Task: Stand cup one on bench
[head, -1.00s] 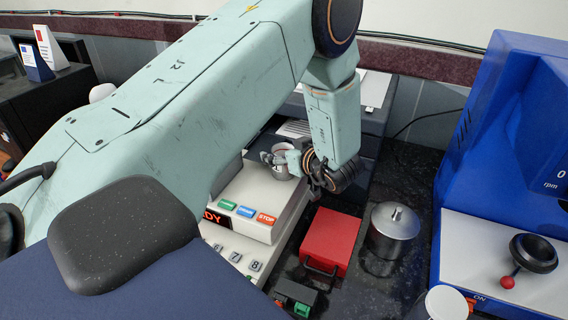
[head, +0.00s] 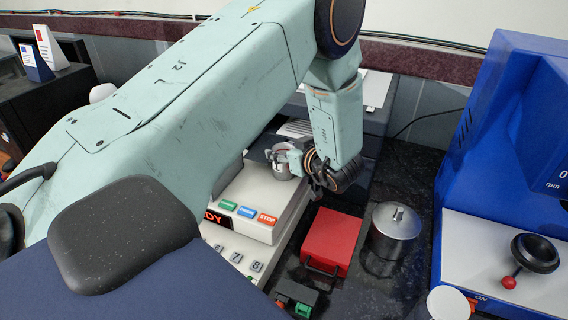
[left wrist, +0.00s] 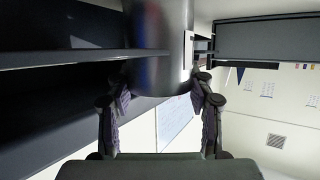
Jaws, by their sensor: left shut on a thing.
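Cup one (head: 281,166) is a small grey metal cup with a pale label reading 1. My left gripper (head: 293,161) is shut on it. The cup is at the top end of the beige keypad machine; I cannot tell whether it touches it. In the left wrist view the cup (left wrist: 160,55) is a dark cylinder between the two fingers of my left gripper (left wrist: 161,92), with a strip of its label at its right edge. The dark speckled bench (head: 405,279) shows to the right of the machine. My right gripper is not in view.
The beige machine (head: 240,226) has green, blue and orange buttons. A red box (head: 331,239) and a lidded metal pot (head: 395,232) stand on the bench, with the blue rpm machine (head: 515,130) at the right. Free bench shows behind the pot and between these things.

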